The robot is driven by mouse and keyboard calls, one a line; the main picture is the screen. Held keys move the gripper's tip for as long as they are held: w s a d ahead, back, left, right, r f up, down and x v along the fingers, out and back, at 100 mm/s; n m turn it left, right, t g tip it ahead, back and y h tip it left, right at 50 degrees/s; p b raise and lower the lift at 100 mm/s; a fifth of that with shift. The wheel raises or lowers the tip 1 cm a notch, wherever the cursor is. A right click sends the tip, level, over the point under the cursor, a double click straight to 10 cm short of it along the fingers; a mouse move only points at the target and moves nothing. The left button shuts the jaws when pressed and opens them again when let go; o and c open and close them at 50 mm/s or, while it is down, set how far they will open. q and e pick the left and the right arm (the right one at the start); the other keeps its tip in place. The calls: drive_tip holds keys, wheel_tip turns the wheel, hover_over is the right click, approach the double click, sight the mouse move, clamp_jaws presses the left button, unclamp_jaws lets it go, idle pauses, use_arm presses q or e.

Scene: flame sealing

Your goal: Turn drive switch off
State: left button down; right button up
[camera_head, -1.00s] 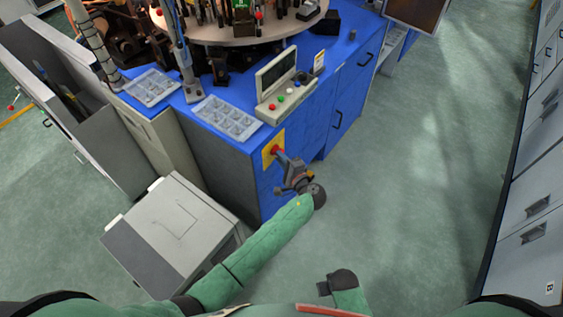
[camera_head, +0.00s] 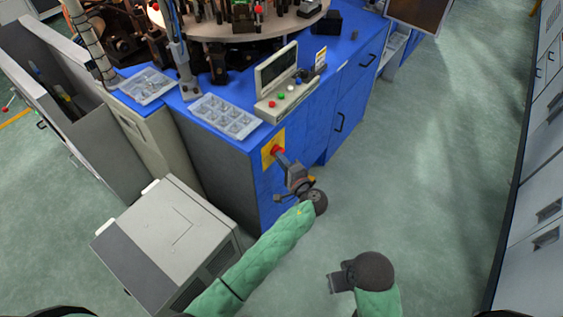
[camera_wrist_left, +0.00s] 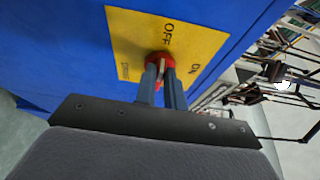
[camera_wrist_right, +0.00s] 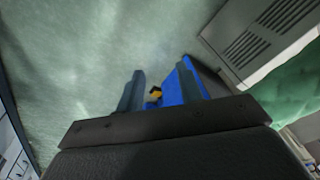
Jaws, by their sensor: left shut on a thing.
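The drive switch is a red rotary knob (camera_wrist_left: 160,62) on a yellow plate (camera_wrist_left: 205,42) with OFF and ON printed on it. The plate (camera_head: 272,147) is fixed to the front of the blue cabinet in the head view. My left gripper (camera_wrist_left: 163,72) is shut on the red knob, with a finger on each side of its light grip. The knob's pointing direction is partly hidden by the fingers. My right gripper (camera_wrist_right: 165,90) is open and empty, its fingers apart, low in front of the cabinet, away from the switch.
The blue cabinet (camera_head: 335,105) carries a control box (camera_head: 287,97) with coloured buttons, partitioned trays (camera_head: 224,117) and a round machine table. A grey box unit (camera_head: 170,235) stands left of my left arm. The green floor to the right is clear.

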use_arm(q)
drive_tip(key=shift+f+b, duration=0.15)
drive_tip(key=shift+b, duration=0.45)
use_arm(e)
drive_tip(key=shift+w+a+f+t, duration=0.15)
drive_tip(key=shift+w+a+f, duration=0.1)
drive_tip(key=shift+a+f, duration=0.3)
drive_tip(key=shift+w+a+f+t, duration=0.2)
drive_tip(key=shift+a+f, duration=0.15)
drive_tip(key=shift+f, duration=0.25)
use_arm(q)
drive_tip(key=c, duration=1.5)
unclamp_jaws()
use_arm(e)
drive_tip(key=shift+y, duration=0.3)
